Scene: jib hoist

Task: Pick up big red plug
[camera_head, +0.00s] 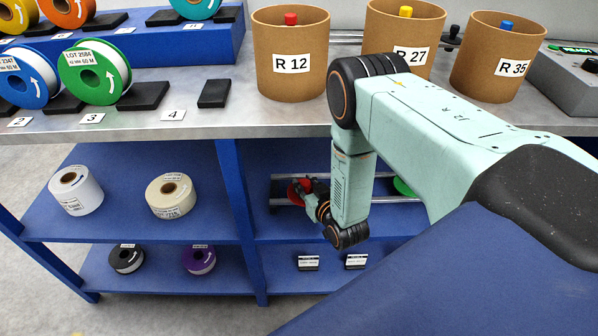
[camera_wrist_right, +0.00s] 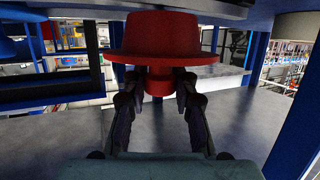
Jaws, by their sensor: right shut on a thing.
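The big red plug (camera_wrist_right: 160,35) shows large in the right wrist view, a wide red disc with a narrower stem. My right gripper (camera_wrist_right: 160,88) is shut on that stem, one finger on each side. In the head view my right arm reaches under the bench top. There the right gripper (camera_head: 312,191) is at the red plug (camera_head: 297,192), which is partly covered by the fingers. The plug shows by the left part of the metal rails (camera_head: 283,178); I cannot tell whether it touches them. My left gripper is not in view.
A green disc (camera_head: 403,187) sits on the rails right of my arm. Cardboard drums (camera_head: 290,70) and spools (camera_head: 95,72) stand on the bench top (camera_head: 190,122) above. A blue post (camera_head: 235,190) stands left of the rails. Two small labelled black blocks (camera_head: 308,263) are below.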

